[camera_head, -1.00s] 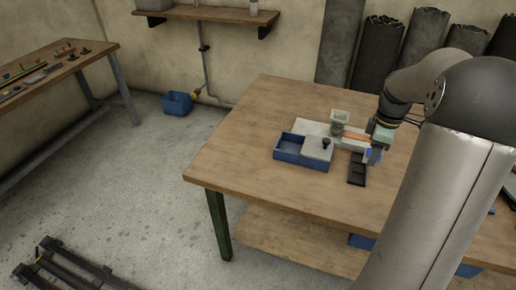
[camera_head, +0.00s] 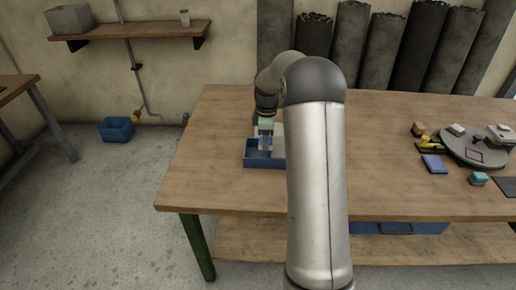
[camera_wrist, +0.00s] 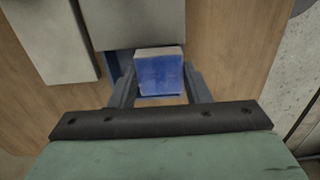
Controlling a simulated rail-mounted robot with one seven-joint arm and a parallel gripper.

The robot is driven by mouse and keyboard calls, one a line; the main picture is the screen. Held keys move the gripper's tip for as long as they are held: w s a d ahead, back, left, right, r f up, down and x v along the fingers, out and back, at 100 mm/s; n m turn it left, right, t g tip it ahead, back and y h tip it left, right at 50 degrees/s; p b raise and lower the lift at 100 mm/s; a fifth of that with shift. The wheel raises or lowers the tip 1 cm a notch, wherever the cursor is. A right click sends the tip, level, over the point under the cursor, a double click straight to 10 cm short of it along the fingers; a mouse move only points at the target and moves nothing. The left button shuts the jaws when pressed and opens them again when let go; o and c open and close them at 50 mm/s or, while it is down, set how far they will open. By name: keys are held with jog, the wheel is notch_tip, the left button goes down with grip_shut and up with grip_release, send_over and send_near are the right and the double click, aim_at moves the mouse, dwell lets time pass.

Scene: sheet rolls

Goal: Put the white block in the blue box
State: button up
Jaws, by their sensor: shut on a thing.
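My gripper (camera_wrist: 160,90) is shut on a small block (camera_wrist: 160,72) with a blue face and a pale grey-white top. One finger is on each side of it in the wrist view. In the head view my gripper (camera_head: 266,143) is over the blue box (camera_head: 262,164) near the table's left end, and its fingers point down. I cannot tell how far above the box floor the block is. Part of the box and its grey lid is hidden behind my arm. A blue edge of the box (camera_wrist: 110,66) shows beside the left finger.
Grey flat panels (camera_wrist: 50,40) lie close to the left finger. The table between is clear. Dark rolls (camera_head: 350,45) stand behind.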

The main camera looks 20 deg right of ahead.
jog(key=w+f, duration=0.1)
jog(key=f, duration=0.1)
jog(key=w+a+f, duration=0.1)
jog(key=w+f, duration=0.1)
jog(key=shift+w+f, duration=0.2)
jog(key=shift+f, duration=1.5)
jog(key=shift+f, duration=0.15)
jog(key=o, duration=1)
jog(key=shift+c, duration=0.2)
notch_tip(320, 180, up, 12)
